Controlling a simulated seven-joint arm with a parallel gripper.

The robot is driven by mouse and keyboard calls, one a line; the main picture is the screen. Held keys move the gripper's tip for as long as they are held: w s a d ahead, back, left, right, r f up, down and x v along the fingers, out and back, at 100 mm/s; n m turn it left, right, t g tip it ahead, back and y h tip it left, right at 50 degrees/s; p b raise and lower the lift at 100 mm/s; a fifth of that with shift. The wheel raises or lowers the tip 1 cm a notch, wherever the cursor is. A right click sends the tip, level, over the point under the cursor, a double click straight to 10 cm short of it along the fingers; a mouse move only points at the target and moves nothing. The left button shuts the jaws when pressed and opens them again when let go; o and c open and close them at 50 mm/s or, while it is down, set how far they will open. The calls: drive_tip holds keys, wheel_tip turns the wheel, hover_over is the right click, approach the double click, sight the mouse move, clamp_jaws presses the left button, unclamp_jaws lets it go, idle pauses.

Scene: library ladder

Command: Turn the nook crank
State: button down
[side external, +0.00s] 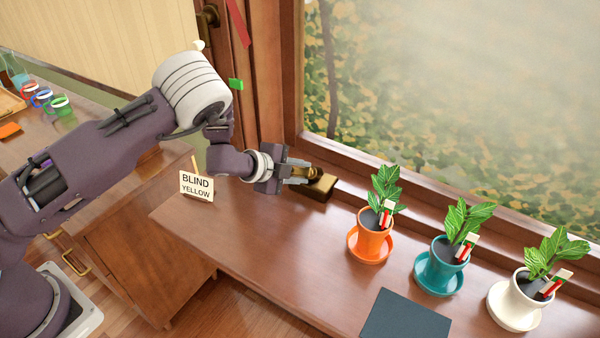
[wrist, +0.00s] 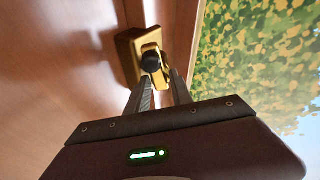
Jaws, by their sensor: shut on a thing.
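The brass crank (side external: 318,184) sits on the wooden sill ledge at the foot of the window frame. In the wrist view its brass base and arm (wrist: 128,50) show, with a dark round knob (wrist: 150,62) at the fingertips. My gripper (side external: 296,173) reaches the crank from the left and is shut on it; in the wrist view my gripper (wrist: 158,85) has its two fingers on either side of the knob. The exact contact is partly hidden in the side view. A sign (side external: 196,187) reading "BLIND YELLOW" stands on the ledge left of my gripper.
Potted plants in orange (side external: 371,240), teal (side external: 440,268) and white (side external: 514,303) pots stand along the ledge to the right. A dark flat square (side external: 406,316) lies near the front edge. The window (side external: 450,80) rises behind.

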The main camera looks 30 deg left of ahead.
drive_tip(key=m, duration=0.2)
drive_tip(key=m+g, duration=0.1)
drive_tip(key=m, duration=0.1)
drive_tip(key=shift+w+r, duration=0.15)
drive_tip(key=shift+r, duration=0.05)
drive_tip(key=shift+w+r+m+g+y, duration=0.1)
drive_tip(key=shift+m+g+y, duration=0.3)
drive_tip(key=shift+m, duration=1.2)
drive_tip(key=c, duration=1.1)
unclamp_jaws()
drive_tip(key=shift+c, duration=0.2)
drive_tip(key=v, duration=0.7)
